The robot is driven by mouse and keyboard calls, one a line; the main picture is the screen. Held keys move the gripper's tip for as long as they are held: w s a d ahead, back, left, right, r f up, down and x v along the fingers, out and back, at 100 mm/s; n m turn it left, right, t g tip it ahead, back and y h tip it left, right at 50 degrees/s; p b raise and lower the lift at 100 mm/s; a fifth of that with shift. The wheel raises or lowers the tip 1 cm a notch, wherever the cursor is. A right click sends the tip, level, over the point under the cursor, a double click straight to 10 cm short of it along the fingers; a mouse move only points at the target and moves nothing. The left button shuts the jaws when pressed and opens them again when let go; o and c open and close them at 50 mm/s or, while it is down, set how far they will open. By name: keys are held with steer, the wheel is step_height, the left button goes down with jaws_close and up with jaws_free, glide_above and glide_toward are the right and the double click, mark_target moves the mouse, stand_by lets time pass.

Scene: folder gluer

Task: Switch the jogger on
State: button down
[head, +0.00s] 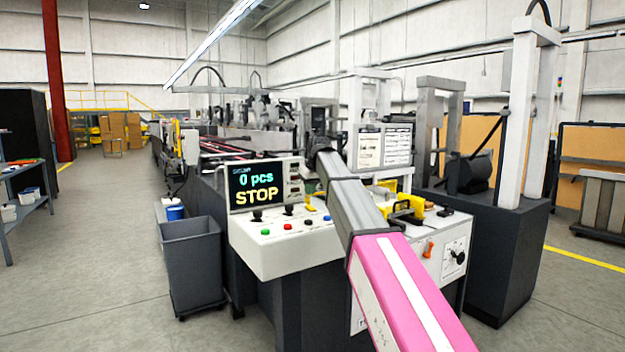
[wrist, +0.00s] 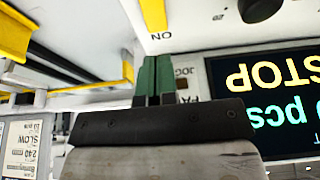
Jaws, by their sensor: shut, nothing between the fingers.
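My gripper (wrist: 154,62) shows in the wrist view with its two green fingers together and nothing between them. The view is upside down. The fingertips are near a white panel lettered JOG, partly covered by the fingers. A yellow lever or strip (wrist: 152,14) stands beyond the tips, with the word ON beside it. It seems to be the small yellow piece (head: 309,208) on the console in the head view. I see a gap in the picture between the tips and the yellow piece; contact is not visible. In the head view my arm hides the fingers.
Yellow brackets (head: 408,209) stand right of my arm. A grey bin (head: 190,265) stands left of the console.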

mark_target(310, 206)
steer(key=shift+s+d+x, duration=0.1)
steer(key=shift+x, duration=0.9)
steer(key=shift+s+d+x, duration=0.1)
steer(key=shift+s+x, duration=0.05)
steer(key=shift+x, duration=0.85)
steer(key=shift+f, duration=0.1)
steer(key=shift+w+a+f, duration=0.15)
steer(key=shift+w+f, duration=0.1)
steer(key=shift+f+g+h, duration=0.15)
steer(key=shift+g+h, duration=0.25)
steer(key=shift+g, duration=0.1)
steer(key=shift+s, duration=0.1)
steer(key=shift+s, duration=0.15)
steer(key=shift+s+d, duration=0.5)
steer(key=shift+s, duration=0.05)
